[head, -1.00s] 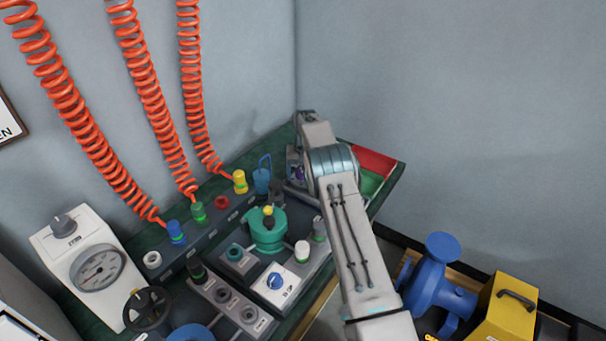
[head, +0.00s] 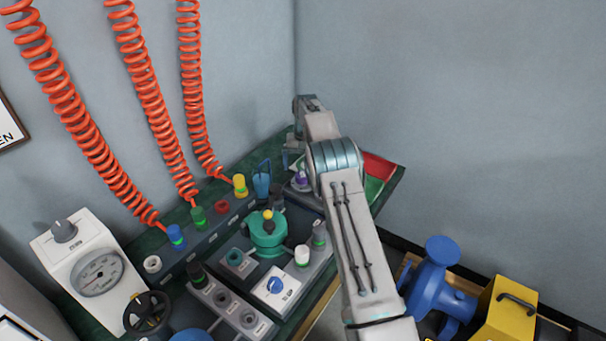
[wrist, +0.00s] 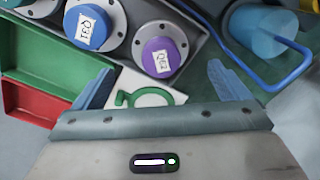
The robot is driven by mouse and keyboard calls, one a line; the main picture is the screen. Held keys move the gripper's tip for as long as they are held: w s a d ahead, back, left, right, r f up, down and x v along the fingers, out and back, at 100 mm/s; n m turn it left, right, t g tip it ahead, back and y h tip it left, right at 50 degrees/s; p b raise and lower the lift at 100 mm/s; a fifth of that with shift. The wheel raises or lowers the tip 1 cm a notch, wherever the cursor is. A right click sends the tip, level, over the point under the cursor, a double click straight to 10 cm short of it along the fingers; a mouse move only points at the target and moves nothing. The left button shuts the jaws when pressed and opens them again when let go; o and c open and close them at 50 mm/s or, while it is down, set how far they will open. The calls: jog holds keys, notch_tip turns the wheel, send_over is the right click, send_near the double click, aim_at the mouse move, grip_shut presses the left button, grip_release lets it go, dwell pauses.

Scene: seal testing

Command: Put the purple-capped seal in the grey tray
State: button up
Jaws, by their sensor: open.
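The purple-capped seal (wrist: 161,57) has a grey metal flange and a white label on its cap. In the wrist view it sits upright in the grey tray (wrist: 192,20), beside blue-capped seals (wrist: 87,26). It also shows in the head view (head: 302,178), below my gripper. My gripper (wrist: 160,68) is open and empty, with its fingers apart on either side of the view and clear of the purple cap. In the head view my wrist and arm hide much of the tray.
Green and red bins (wrist: 35,95) lie left of the tray in the wrist view. A white card with a green ring (wrist: 146,98) lies at its near side. Coiled orange hoses (head: 150,95) hang at left.

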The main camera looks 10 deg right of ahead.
aim_at(304, 175)
jog(key=s+r, duration=0.5)
jog(key=r, duration=0.4)
jog(key=s+r, duration=0.4)
jog(key=r, duration=0.4)
jog(key=s+r+t, duration=0.1)
jog(key=s+r, duration=0.4)
jog(key=s, duration=0.6)
jog(key=s+f+n, duration=0.1)
jog(key=s+f, duration=0.1)
jog(key=s, duration=1.1)
jog(key=s+f+t, duration=0.1)
jog(key=s+f, duration=0.1)
jog(key=s, duration=1.2)
jog(key=shift+s+a+f+n+p, duration=0.15)
jog(key=shift+s+a+n+p, duration=0.15)
jog(key=shift+n, duration=0.1)
